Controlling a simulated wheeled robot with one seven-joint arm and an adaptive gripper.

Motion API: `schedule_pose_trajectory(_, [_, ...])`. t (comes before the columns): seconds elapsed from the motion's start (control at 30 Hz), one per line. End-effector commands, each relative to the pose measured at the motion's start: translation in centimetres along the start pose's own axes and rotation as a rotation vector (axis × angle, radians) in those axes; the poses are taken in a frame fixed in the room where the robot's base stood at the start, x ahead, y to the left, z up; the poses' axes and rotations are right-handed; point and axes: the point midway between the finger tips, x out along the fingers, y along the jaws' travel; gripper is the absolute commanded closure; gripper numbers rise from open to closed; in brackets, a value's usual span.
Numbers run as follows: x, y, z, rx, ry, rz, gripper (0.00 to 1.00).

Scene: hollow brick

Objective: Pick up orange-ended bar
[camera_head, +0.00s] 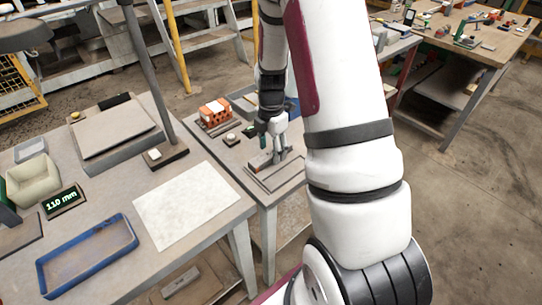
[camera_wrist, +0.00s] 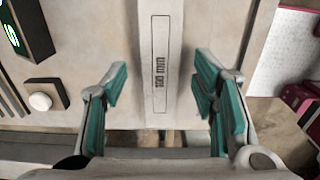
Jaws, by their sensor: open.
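A long pale grey bar marked "100 mm" (camera_wrist: 160,30) runs down the middle of the wrist view, on or just above the small table's top. No orange end shows on it there, so I cannot tell that it is the orange-ended bar. My gripper (camera_wrist: 160,85) is open, with one green-padded finger on each side of the bar and a gap on both sides. In the head view my gripper (camera_head: 279,152) points down over the small table, above a flat grey tray or frame (camera_head: 279,177). It partly hides what lies there.
An orange hollow brick (camera_head: 214,112) stands at the back of the small table. A dark box with a green display (camera_wrist: 25,25) and a white knob on a black base (camera_wrist: 40,101) sit left of the bar. The larger table holds a blue tray (camera_head: 88,256) and a white sheet (camera_head: 186,203).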

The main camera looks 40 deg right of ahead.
Motion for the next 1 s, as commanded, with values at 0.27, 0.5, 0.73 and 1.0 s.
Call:
schedule_pose_trajectory(0.27, [0.80,0.01,0.00,0.000,0.000,0.001,0.47])
schedule_pose_trajectory(0.5, [0.79,0.01,-0.01,0.000,0.000,0.000,0.87])
schedule_pose_trajectory(0.73, [0.76,0.03,-0.01,0.000,0.000,0.001,1.00])
schedule_pose_trajectory(1.0, [0.18,0.06,-0.01,0.000,0.000,0.002,1.00])
